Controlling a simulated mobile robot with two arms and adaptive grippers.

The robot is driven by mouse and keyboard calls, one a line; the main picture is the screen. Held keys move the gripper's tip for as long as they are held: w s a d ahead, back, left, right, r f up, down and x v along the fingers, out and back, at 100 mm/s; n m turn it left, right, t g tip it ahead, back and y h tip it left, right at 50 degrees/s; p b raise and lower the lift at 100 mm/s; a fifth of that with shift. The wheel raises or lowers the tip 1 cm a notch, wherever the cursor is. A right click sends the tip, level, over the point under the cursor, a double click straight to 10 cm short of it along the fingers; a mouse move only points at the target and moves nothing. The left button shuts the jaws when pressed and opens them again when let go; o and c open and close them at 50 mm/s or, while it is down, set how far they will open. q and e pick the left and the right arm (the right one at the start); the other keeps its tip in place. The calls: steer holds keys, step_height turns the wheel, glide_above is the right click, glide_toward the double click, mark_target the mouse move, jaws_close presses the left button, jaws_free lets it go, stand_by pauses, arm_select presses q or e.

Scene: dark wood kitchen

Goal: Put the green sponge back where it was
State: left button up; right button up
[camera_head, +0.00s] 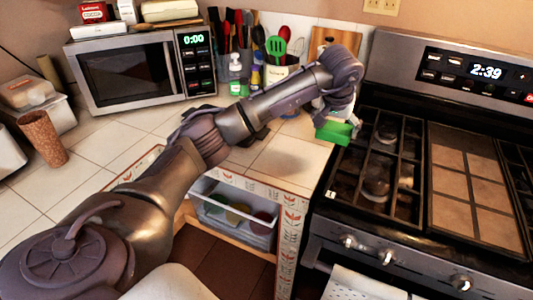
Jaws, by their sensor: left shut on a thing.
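The green sponge (334,132) is a small bright green block. It shows at the counter's right end, beside the left edge of the stove. My left gripper (331,118) is shut on the sponge from above, with its fingers partly hidden by my wrist. I cannot tell whether the sponge touches a surface below it. My right gripper is not in view.
The stove (440,180) with black grates is at right. A microwave (142,70) stands at the back left. Utensils, bottles (236,73) and a cutting board (333,42) line the back wall. An open drawer (228,222) is below the counter. White tiles (290,160) are clear.

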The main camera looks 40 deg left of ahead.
mark_target(317, 133)
arm_select(q)
steer(key=a+f, duration=0.1)
steer(key=s+a+f+p, duration=0.1)
steer(key=s+a+f, duration=0.1)
steer(key=a, duration=0.1)
steer(key=s+a+f, duration=0.1)
steer(key=s+a+f+p, duration=0.1)
steer(key=a, duration=0.1)
steer(key=s+a+f, duration=0.1)
steer(key=a, duration=0.1)
steer(key=shift+a+f, duration=0.25)
steer(key=shift+f, duration=0.05)
steer(key=shift+a+f+p, duration=0.15)
steer(key=shift+p, duration=0.15)
step_height(317, 133, down, 4)
steer(key=shift+f+p, duration=0.1)
steer(key=shift+p, duration=0.45)
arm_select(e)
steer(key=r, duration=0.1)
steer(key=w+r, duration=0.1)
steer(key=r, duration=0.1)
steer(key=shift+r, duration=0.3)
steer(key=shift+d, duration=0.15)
arm_select(q)
steer(key=shift+f, duration=0.1)
steer(key=o, duration=0.7)
steer(key=shift+o, duration=0.3)
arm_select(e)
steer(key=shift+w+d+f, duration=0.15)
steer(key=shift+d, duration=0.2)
